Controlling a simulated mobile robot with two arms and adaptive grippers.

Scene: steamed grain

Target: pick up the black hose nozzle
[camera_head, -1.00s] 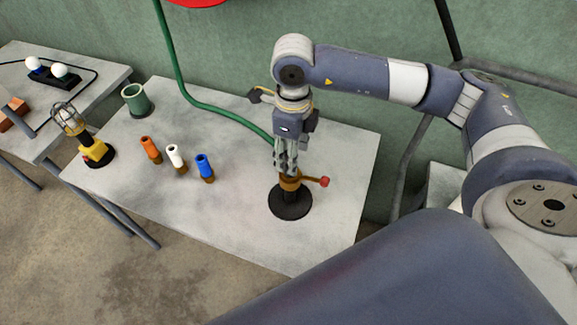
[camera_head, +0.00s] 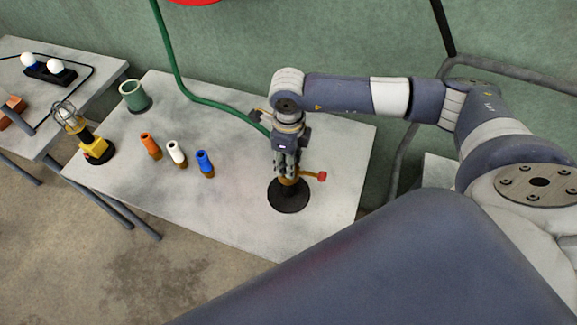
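My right gripper (camera_head: 287,175) points straight down over a round black base (camera_head: 290,198) with a brass fitting (camera_head: 298,181) and a red-knobbed lever (camera_head: 321,176). The fingers are at the top of this fitting and hide its upper part. I cannot tell whether they are open or shut on anything. Three nozzles with brass ends stand in a row to the left: orange (camera_head: 150,145), white (camera_head: 176,152) and blue (camera_head: 204,161). I cannot make out a separate black nozzle; one may be hidden by the fingers. My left gripper is not in view.
A green cup-like holder (camera_head: 133,95) and a yellow-based caged lamp (camera_head: 95,150) stand on the table's left side. A green hose (camera_head: 203,101) runs down behind the gripper. The table (camera_head: 225,213) is clear in front. A second table stands at far left.

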